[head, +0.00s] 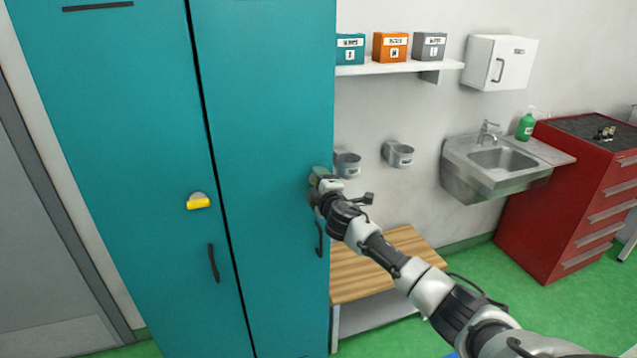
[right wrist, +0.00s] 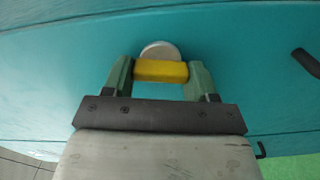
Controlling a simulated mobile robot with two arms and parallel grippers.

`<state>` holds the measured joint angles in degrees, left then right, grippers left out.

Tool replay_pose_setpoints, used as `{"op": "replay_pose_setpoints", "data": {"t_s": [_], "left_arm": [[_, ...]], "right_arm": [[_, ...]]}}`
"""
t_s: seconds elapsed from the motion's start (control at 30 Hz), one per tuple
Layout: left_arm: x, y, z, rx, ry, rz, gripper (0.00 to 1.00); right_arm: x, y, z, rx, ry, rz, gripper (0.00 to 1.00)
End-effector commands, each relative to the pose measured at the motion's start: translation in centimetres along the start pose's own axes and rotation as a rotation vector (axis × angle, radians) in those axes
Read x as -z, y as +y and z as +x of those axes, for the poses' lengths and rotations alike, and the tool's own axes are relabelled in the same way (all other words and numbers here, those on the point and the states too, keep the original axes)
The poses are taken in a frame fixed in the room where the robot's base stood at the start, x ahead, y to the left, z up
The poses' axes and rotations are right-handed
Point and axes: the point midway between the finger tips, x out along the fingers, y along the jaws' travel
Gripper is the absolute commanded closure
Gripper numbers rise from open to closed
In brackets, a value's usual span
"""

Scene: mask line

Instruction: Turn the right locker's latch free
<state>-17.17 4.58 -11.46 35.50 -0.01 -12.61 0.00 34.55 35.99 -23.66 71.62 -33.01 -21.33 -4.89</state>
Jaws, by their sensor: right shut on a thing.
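The right locker (head: 265,110) is a tall teal door, shut, with a dark handle (head: 319,240) that also shows at the right of the right wrist view (right wrist: 306,62). My right gripper (head: 318,182) is at the door's right side, above that handle, and hides the latch in the head view. In the right wrist view its green fingers (right wrist: 160,78) are shut on the yellow latch (right wrist: 160,71), one at each end. A silver disc (right wrist: 160,50) shows behind the latch. The yellow bar points roughly toward the handle, along the door's length. My left gripper is not in view.
The left locker (head: 120,130) is shut, its yellow latch (head: 198,202) lying nearly level across the door. A wooden bench (head: 375,265) stands right of the lockers, below wall cups (head: 398,154). A sink (head: 500,160) and red cabinet (head: 580,190) stand farther right.

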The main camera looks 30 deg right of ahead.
Motion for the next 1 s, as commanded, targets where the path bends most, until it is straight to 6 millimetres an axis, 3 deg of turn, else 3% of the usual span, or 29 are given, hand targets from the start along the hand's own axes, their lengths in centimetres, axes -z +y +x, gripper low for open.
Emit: {"op": "replay_pose_setpoints", "data": {"t_s": [0.4, 0.93, 0.97, 1.0], "left_arm": [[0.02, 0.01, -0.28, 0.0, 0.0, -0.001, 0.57], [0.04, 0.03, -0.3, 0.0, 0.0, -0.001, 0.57], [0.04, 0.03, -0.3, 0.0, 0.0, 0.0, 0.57], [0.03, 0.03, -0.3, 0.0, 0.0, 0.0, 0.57]], "right_arm": [[0.05, -0.18, -0.01, 0.002, 0.001, -0.181, 0.66], [0.03, -0.24, -0.02, 0.002, 0.001, -0.206, 0.66], [0.03, -0.24, -0.02, 0.002, 0.001, -0.206, 0.41], [0.03, -0.24, -0.02, 0.002, 0.001, -0.206, 0.35]]}}
